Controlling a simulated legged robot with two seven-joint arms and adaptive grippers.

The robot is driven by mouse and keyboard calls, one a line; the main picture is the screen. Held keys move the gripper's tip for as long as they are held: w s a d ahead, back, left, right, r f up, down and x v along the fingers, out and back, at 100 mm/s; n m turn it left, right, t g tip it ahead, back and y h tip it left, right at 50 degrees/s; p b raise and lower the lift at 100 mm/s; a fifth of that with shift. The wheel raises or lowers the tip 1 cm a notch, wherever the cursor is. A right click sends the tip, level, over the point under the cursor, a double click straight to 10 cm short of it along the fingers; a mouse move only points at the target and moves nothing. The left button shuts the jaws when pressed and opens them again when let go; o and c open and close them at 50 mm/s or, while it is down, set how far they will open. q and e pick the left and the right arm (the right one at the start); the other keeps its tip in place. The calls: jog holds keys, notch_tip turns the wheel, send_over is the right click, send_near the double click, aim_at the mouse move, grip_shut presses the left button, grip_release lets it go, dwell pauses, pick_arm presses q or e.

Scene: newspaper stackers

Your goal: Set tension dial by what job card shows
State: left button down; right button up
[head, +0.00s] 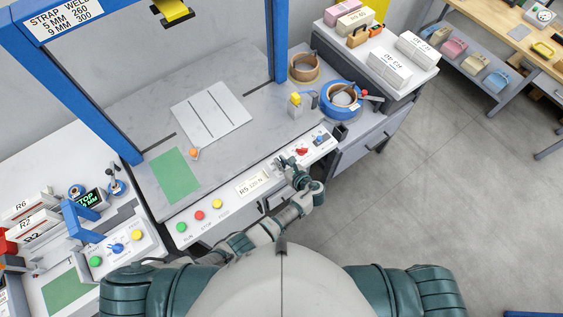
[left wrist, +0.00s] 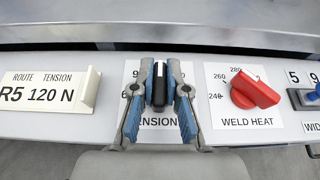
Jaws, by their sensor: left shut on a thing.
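The job card (head: 252,186) lies on the front control panel and, in the left wrist view, reads route R5, tension 120 N (left wrist: 45,92). The tension dial (left wrist: 159,88) is a black knob with a white mark pointing up, away from me. My left gripper (head: 284,163) is over the panel, and the left wrist view shows its two blue-grey fingers (left wrist: 161,72) shut on the knob from both sides. The fingers hide most of the tension scale; only parts of numbers show at its left. My right gripper is not in view.
Green, red and yellow buttons (head: 200,216) are at the panel's left. Tape rolls (head: 341,97) stand on the bench behind. A blue frame post (head: 279,40) rises behind.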

pick_arm(q)
jog(key=shift+d+r, duration=0.1)
dwell(0.3)
jog(key=c, duration=1.2)
grip_release()
jog(key=v, duration=0.7)
jog(key=shift+s+d, duration=0.15)
jog(key=shift+d, duration=0.1)
